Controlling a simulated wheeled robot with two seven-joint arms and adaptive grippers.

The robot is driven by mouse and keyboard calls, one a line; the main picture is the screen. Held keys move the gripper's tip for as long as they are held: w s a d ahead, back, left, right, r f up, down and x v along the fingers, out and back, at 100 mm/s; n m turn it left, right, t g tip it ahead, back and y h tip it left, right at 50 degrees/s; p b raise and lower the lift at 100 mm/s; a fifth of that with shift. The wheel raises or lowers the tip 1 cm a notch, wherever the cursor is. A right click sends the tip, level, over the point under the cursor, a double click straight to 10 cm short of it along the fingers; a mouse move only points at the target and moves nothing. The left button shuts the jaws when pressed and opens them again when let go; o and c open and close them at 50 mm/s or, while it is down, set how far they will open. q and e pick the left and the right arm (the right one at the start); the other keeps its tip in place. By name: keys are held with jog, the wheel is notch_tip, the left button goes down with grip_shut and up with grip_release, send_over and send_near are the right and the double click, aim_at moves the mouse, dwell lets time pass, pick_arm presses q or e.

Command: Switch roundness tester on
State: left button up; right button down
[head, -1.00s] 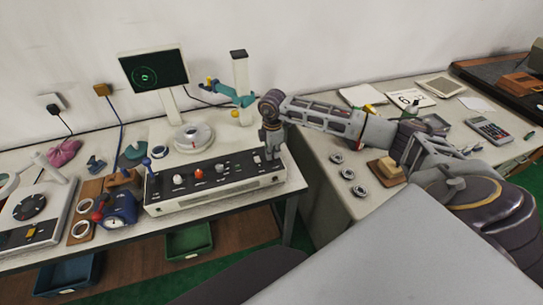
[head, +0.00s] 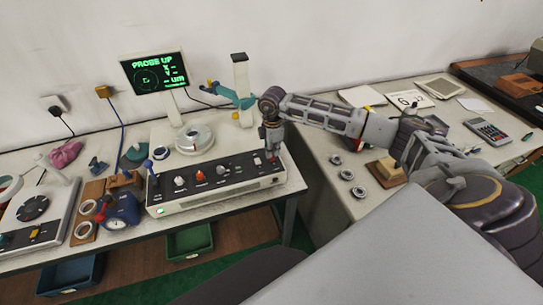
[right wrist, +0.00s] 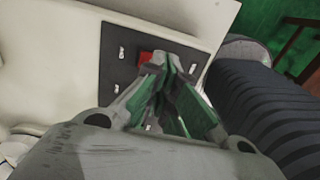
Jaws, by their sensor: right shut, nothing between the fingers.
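The roundness tester has a long front control box (head: 215,185) with a black panel of knobs and switches, a round turntable (head: 194,138), a white column (head: 241,88) with a teal probe arm (head: 228,94), and a monitor (head: 154,74). The monitor shows green text, "PROBE UP", and a small circle. My right gripper (head: 271,156) points down at the right end of the panel, shut and empty. In the right wrist view its fingertips (right wrist: 163,64) are right beside a red switch (right wrist: 147,57) and partly hide it; contact cannot be told. My left gripper is out of view.
A blue dial gauge (head: 122,209) and metal rings on a wooden board (head: 88,222) stand left of the control box. On the right bench lie several bearing rings (head: 346,174), a wooden block (head: 386,170) and a calculator (head: 487,130).

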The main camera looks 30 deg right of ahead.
aim_at(272, 160)
jog(key=shift+r+p, duration=1.35)
jog(key=shift+r, duration=0.95)
jog(key=shift+a+f, duration=0.1)
